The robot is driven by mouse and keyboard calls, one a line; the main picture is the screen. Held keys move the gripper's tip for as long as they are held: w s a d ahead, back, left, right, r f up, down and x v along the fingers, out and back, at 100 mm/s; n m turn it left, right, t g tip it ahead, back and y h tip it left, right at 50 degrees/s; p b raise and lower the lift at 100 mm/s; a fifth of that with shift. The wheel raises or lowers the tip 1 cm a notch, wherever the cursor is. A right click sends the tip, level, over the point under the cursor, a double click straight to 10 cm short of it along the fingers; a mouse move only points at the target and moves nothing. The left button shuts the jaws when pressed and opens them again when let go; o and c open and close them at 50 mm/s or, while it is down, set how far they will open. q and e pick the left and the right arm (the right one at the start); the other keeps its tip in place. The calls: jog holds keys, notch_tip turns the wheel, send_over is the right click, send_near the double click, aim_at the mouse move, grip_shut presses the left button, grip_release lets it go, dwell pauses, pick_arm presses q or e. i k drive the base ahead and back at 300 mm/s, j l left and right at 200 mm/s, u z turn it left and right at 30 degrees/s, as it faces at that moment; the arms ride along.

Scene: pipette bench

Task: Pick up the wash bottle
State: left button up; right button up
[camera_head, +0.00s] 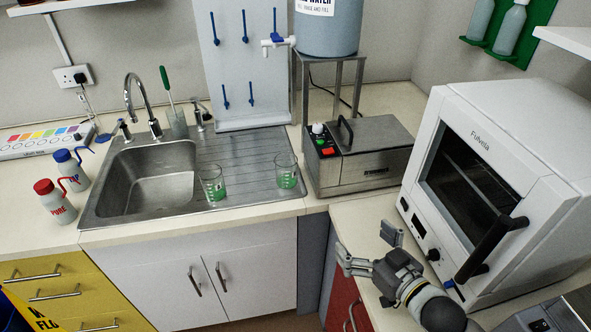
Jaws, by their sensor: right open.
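Two white wash bottles stand upright on the counter left of the sink. One wash bottle (57,206) has a red cap, a red spout and red lettering. The other wash bottle (71,173) has a blue cap, a blue spout and blue lettering, and stands just behind the first. My right gripper (366,244) is open and empty near the front edge of the right-hand counter. It is far to the right of both bottles, across the sink. My left gripper is not in view.
The steel sink (94,212) has a tall faucet (143,90). Two glass beakers, a left one (212,183) and a right one (287,170), stand on its drainboard. A steel bath (368,163) and a white oven (541,137) stand on the right. Two bottles sit on a green wall rack (548,18).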

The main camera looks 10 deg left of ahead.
aim_at(57, 202)
jog(key=k+j, duration=0.7)
jog(key=k, duration=0.2)
